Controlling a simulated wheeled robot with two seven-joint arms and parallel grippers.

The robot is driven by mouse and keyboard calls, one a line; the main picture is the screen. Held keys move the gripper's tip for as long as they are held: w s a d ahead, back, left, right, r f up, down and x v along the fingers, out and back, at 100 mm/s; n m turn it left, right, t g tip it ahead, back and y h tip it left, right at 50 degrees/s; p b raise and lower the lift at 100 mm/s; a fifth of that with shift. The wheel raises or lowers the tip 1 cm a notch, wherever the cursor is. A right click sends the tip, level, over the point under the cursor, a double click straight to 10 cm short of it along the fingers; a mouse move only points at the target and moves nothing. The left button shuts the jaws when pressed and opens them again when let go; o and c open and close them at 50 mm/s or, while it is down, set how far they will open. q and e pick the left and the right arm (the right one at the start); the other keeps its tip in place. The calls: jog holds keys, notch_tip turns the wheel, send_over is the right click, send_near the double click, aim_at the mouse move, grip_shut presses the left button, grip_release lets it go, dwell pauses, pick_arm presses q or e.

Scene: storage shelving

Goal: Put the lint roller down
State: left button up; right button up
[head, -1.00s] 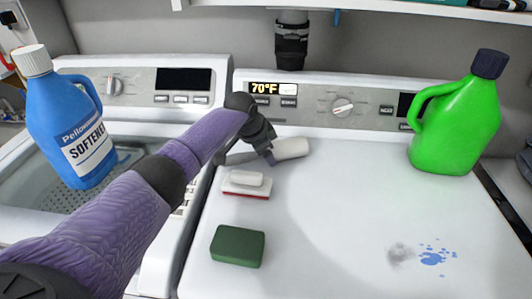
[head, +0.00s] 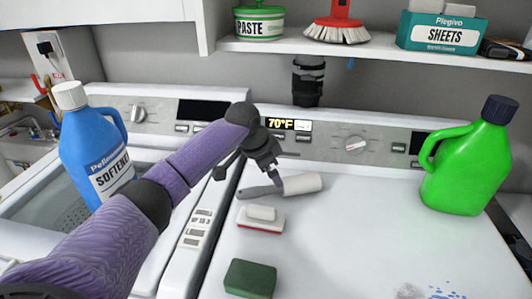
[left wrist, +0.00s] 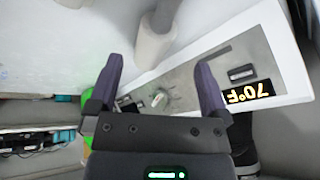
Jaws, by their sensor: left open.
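The lint roller (head: 301,184) lies on the white top of the right machine, its white roll to the right and its grey handle to the left. My left gripper (head: 250,175) is open and empty, just above and behind the roller near where roll and handle meet. In the left wrist view the roller (left wrist: 154,42) shows beyond the spread fingers, apart from them. Part of the handle's middle is close behind a finger in the head view. My right gripper is not in view.
A green jug (head: 468,170) stands at right, a blue softener bottle (head: 95,150) at left. A shelf (head: 270,46) overhangs the back. The top's middle is clear.

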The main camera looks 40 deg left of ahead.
pick_arm(q)
jog(key=shift+p+v, duration=0.3)
jog(key=shift+v, duration=1.6)
